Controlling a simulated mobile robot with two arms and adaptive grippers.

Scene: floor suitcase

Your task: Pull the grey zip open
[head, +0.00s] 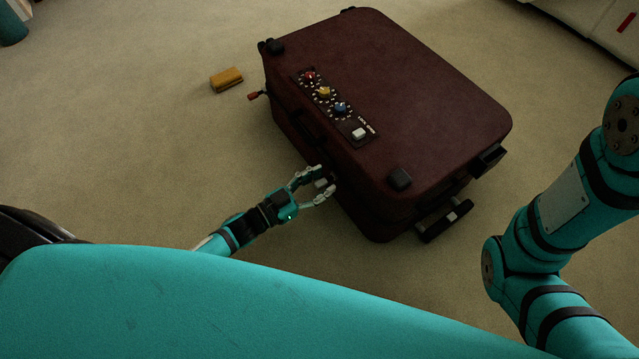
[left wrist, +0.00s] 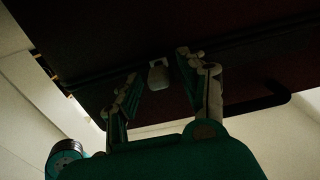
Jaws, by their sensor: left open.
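A dark red suitcase (head: 400,85) lies flat on the carpet. The small grey zip pull (left wrist: 158,75) hangs at the suitcase's side seam in the left wrist view; it also shows in the head view (head: 321,183). My left gripper (head: 326,185) is open at the suitcase's near left side, with its fingers on either side of the grey pull. In the left wrist view a gap shows between the pull and each finger. My right arm is at the right of the head view, but its gripper is out of the picture.
A panel on the suitcase top carries red (head: 310,76), yellow (head: 324,91) and blue (head: 341,107) knobs and a white button (head: 359,133). A red tab (head: 254,96) sticks out at the far left corner. A mustard block (head: 226,79) lies on the carpet.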

